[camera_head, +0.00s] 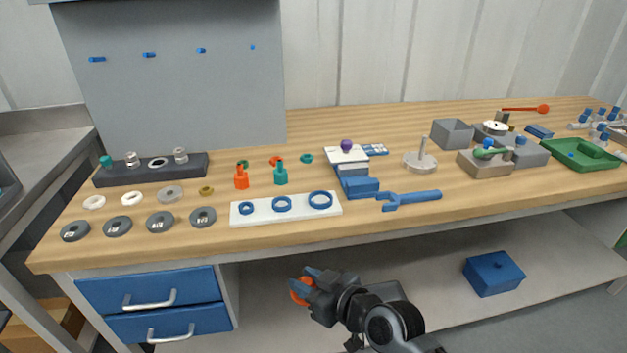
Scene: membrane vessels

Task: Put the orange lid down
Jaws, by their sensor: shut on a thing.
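My gripper (306,279) is low in the middle of the head view, in front of the workbench and below the level of its top. It is shut on the orange lid (299,292), which shows as a round orange piece partly hidden by the fingers. The lid is held in the air, apart from the bench (360,218). On the bench stand an orange vessel (241,178) and a teal vessel (280,174), both upright with narrow necks. A small orange ring (275,161) lies behind them, partly hidden.
A white plate with blue rings (263,217) lies near the front edge, with a blue wrench (410,199) to its right. Grey discs (160,222) line the front left. A dark rack (123,177) stands behind them. A blue box (495,275) sits on the lower shelf.

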